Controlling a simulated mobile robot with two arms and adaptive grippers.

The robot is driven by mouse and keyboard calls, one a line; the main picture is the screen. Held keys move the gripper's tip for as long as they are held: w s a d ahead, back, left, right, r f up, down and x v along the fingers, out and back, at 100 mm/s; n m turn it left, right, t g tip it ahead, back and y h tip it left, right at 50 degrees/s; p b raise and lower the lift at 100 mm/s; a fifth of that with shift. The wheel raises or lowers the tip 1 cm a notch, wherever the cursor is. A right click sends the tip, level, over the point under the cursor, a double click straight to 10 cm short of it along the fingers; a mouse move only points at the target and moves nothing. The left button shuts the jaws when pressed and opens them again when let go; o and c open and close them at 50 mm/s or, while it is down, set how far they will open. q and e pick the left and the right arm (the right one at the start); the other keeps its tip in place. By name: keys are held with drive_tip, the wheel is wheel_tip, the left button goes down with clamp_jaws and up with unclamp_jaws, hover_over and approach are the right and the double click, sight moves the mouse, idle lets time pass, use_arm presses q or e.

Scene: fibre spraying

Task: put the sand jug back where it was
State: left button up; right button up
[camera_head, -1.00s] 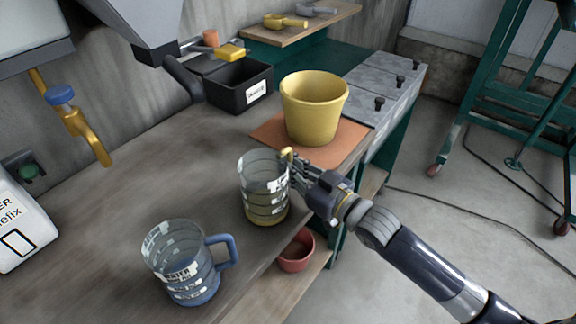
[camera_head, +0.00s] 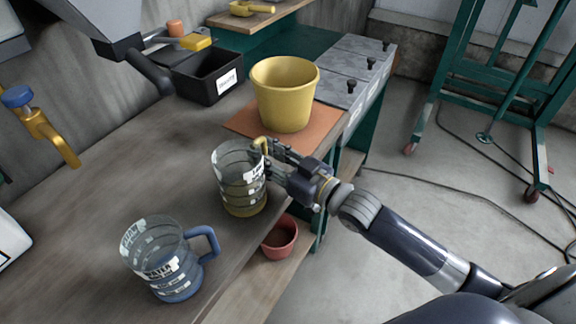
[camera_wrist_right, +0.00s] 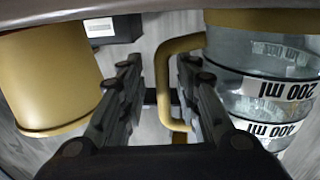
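The sand jug (camera_head: 240,190), a clear measuring jug with a yellow base and handle, stands upright on the workbench near its front edge. Its handle (camera_wrist_right: 164,85) and 200 ml and 400 ml marks show upside down in the right wrist view. My right gripper (camera_head: 268,158) is at the handle. In the right wrist view my right gripper (camera_wrist_right: 158,75) has its fingers apart, on either side of the handle bar, with a visible gap. I see no sand clearly inside the jug. My left gripper is out of view.
A blue-handled water jug (camera_head: 165,262) stands nearer on the bench (camera_head: 95,190). A yellow bucket (camera_head: 285,98) stands on an orange-brown board (camera_head: 330,122) behind the sand jug. A black bin (camera_head: 208,82) is at the back. A red pot (camera_head: 280,240) sits on the lower shelf.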

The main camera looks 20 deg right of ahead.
drive_tip(key=v, duration=1.1)
drive_tip(key=shift+b, duration=0.45)
drive_tip(key=shift+s, duration=0.15)
